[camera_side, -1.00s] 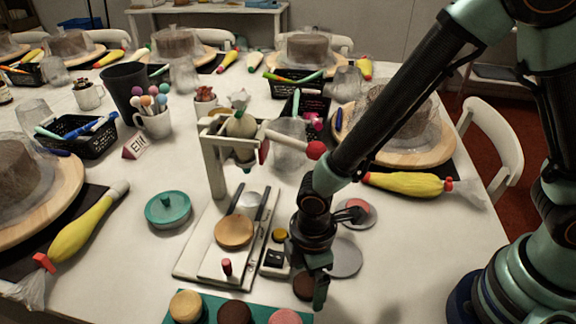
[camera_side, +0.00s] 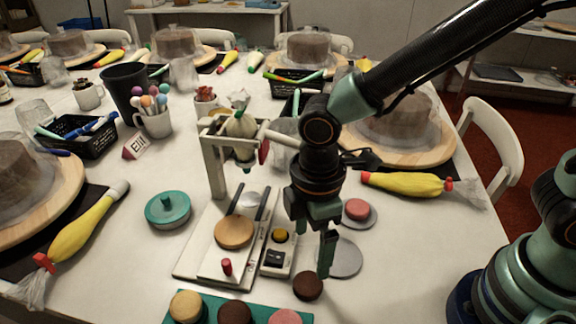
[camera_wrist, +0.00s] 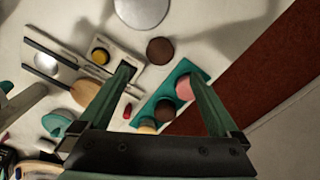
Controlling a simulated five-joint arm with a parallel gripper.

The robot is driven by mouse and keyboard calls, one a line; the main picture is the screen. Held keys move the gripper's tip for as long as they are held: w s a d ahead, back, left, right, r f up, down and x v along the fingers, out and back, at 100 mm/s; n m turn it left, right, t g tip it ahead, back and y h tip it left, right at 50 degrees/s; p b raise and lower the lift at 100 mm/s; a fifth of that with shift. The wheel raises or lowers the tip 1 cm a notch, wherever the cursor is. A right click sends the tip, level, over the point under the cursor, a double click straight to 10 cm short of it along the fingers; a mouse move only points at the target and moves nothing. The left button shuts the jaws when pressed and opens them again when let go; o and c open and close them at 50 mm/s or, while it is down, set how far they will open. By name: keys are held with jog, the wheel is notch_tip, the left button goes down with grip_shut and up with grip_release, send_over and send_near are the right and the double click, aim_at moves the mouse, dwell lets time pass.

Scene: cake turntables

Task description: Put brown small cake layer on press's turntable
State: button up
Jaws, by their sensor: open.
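A small brown cake layer (camera_side: 308,286) lies on the white table just in front of a bare grey disc; it also shows in the wrist view (camera_wrist: 160,50). Another brown layer (camera_side: 235,313) of similar look sits on the teal tray. The press's turntable (camera_side: 234,232) is a round wooden disc, empty, on the white press base; it also shows in the wrist view (camera_wrist: 85,92). My gripper (camera_side: 327,256) is above the table near the loose brown layer, pointing down. In the wrist view my gripper (camera_wrist: 160,75) is open with nothing between its fingers.
The press frame (camera_side: 215,165) stands behind the turntable. A control box (camera_side: 277,258) with a yellow button lies between turntable and gripper. The grey disc (camera_side: 345,260) is bare; a pink layer (camera_side: 357,208) sits on another. The teal tray (camera_side: 262,312) holds several layers.

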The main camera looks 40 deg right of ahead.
jog(key=w+d+r+m+t, duration=0.3)
jog(key=d+r+m, duration=0.7)
jog(key=d, duration=0.5)
jog(key=shift+w+d+r+t+y, duration=0.15)
jog(key=shift+w+r+t+y, duration=0.25)
jog(key=shift+w+r, duration=0.15)
jog(key=d+r+m, duration=0.1)
jog(key=d, duration=0.1)
jog(key=s+d+m+t, duration=0.1)
jog(key=d+m, duration=0.1)
jog(key=d+r+m, duration=0.1)
jog(key=d+m, duration=0.1)
jog(key=d, duration=0.1)
jog(key=shift+s+r+t+h, duration=0.2)
jog(key=shift+r+t+h, duration=0.15)
jog(key=shift+t+h, duration=0.05)
jog(key=shift+c, duration=1.1)
